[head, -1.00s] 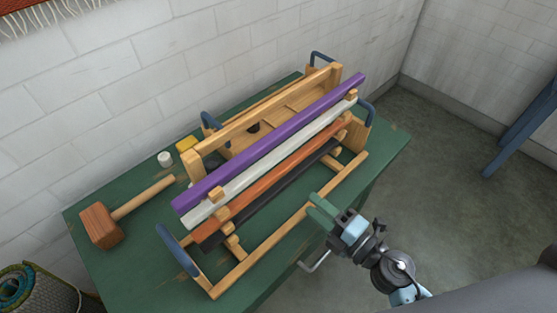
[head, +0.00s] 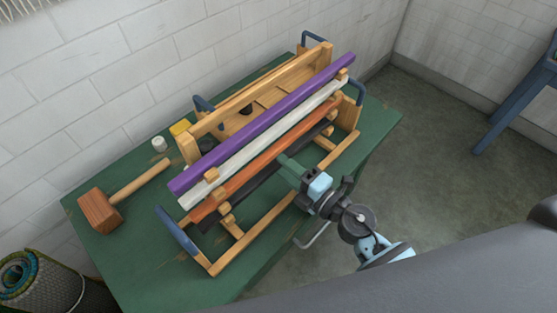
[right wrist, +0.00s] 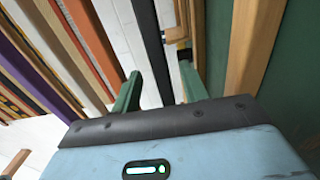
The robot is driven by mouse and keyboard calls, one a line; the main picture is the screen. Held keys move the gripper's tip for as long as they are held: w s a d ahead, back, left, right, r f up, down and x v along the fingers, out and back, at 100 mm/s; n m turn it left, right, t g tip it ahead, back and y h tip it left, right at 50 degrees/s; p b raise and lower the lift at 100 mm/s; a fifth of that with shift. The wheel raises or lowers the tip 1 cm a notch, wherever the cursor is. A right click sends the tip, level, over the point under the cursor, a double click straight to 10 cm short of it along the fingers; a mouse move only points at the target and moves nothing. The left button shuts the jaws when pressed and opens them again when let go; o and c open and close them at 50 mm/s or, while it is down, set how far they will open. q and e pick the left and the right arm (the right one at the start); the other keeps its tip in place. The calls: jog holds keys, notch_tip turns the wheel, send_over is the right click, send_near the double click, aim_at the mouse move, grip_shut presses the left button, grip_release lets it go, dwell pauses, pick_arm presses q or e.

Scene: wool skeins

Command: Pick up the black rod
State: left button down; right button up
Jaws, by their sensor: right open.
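The black rod (head: 250,190) lies lowest and frontmost of the rods on a wooden rack (head: 237,258), just below the orange rod (head: 262,160). My right gripper (head: 286,163) reaches in from the lower right, its green fingertips at the black rod near its middle and covering part of it. In the right wrist view the two green fingers (right wrist: 160,84) are apart, with the black rod (right wrist: 150,45) running between them. There is a visible gap on either side of the rod. My left gripper is in no view.
White (head: 250,148) and purple (head: 265,122) rods lie above on the rack. A wooden mallet (head: 100,211), a white cup-like piece (head: 159,144) and a yellow block (head: 180,127) are on the green table (head: 140,240).

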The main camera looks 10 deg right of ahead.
jog(key=shift+x, duration=0.75)
jog(key=shift+c, duration=0.3)
grip_shut()
